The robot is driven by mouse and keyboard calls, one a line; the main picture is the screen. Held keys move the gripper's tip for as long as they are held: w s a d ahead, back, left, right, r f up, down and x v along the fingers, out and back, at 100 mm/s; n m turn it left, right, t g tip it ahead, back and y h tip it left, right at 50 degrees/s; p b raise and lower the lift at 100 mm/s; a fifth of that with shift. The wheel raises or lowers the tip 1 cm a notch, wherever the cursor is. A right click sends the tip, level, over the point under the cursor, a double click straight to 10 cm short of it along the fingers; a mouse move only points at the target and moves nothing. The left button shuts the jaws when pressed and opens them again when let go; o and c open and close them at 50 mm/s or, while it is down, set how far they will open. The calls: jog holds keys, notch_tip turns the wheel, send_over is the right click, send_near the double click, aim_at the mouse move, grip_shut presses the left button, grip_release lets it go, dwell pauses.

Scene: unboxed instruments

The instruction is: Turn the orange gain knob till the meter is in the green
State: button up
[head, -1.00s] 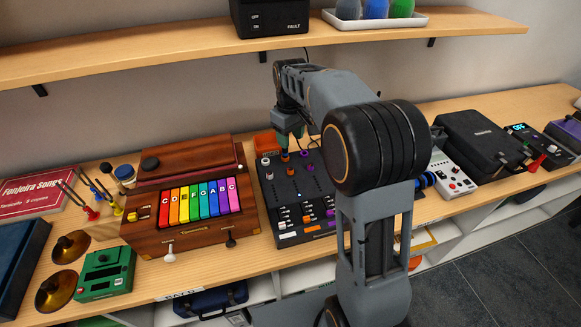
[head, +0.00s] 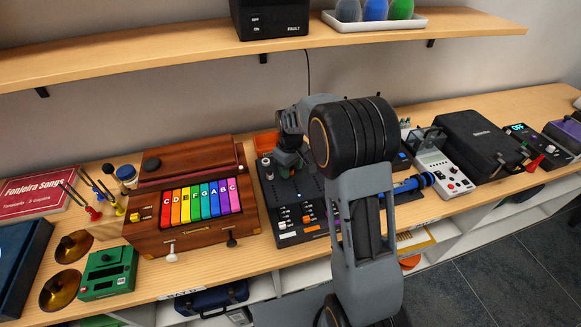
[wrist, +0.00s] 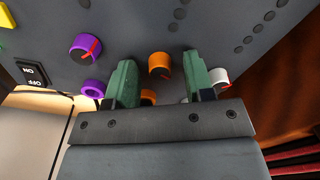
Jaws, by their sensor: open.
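The dark mixer panel (head: 286,238) stands right of the wooden keyboard in the head view. My gripper (wrist: 160,62) is over its upper knob area; in the head view the arm hides most knobs there. In the wrist view an orange knob (wrist: 159,65) with a red pointer lies between the tips of my open green fingers, with a gap on both sides. A second orange piece (wrist: 148,97) shows partly behind the gripper's edge. I cannot tell whether the fingers are down around the knob or above it. I cannot make out a meter in either view.
In the wrist view a purple knob (wrist: 84,47) is to the left and a white knob (wrist: 218,78) lies close beside the right finger. An on/off switch (wrist: 32,73) is at far left. The wooden keyboard (head: 190,215) stands close left of the mixer.

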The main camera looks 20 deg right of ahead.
grip_shut()
dwell(0.4)
jog(key=shift+m, duration=0.3)
jog(key=m+b, duration=0.1)
jog(key=m, duration=0.2)
jog(key=shift+m, duration=0.3)
jog(key=shift+m+b, duration=0.35)
jog(key=shift+m, duration=1.85)
grip_release()
